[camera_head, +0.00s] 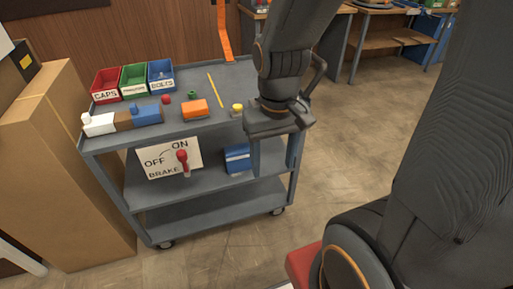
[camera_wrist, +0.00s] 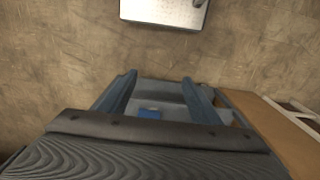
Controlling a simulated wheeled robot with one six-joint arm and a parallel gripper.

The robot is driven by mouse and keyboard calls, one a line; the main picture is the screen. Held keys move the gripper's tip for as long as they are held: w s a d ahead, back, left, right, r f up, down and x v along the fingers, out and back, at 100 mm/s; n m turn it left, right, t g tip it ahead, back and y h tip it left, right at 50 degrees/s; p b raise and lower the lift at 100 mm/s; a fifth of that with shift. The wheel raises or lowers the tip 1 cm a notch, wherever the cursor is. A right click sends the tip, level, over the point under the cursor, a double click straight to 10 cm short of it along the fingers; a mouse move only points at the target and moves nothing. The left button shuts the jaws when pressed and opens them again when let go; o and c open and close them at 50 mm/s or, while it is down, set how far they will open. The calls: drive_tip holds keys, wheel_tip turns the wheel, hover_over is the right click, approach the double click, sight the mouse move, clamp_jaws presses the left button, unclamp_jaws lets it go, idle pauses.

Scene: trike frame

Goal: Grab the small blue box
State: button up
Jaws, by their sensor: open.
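A small blue box (camera_head: 237,158) with a pale stripe sits on the middle shelf of the grey cart (camera_head: 215,184), toward its right end. My gripper (camera_head: 274,170) hangs at the cart's right end, fingers down, just right of the box in the picture. The finger nearer the box overlaps or borders its right edge, and I cannot tell whether they touch. In the wrist view my gripper (camera_wrist: 160,80) has its fingers wide apart and empty. A small blue patch (camera_wrist: 149,113), seemingly the box, shows between them, partly hidden by the gripper body.
The cart's top holds red, green and blue bins (camera_head: 161,75), an orange block (camera_head: 195,109), a blue block (camera_head: 147,114) and small parts. A brake sign (camera_head: 158,160) with a red lever stands left of the box. Cardboard (camera_head: 65,150) stands left; floor right is clear.

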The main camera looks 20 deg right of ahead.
drive_tip(key=o, duration=1)
drive_tip(key=shift+t, duration=0.3)
drive_tip(key=w+f+b, duration=0.5)
drive_tip(key=shift+d+b, duration=0.1)
drive_tip(key=shift+b, duration=0.25)
drive_tip(key=t+b, duration=0.4)
drive_tip(key=b, duration=3.2)
approach(241, 169)
drive_tip(key=shift+m, duration=0.3)
drive_tip(key=shift+b+x, duration=2.9)
drive_tip(key=shift+x, duration=1.05)
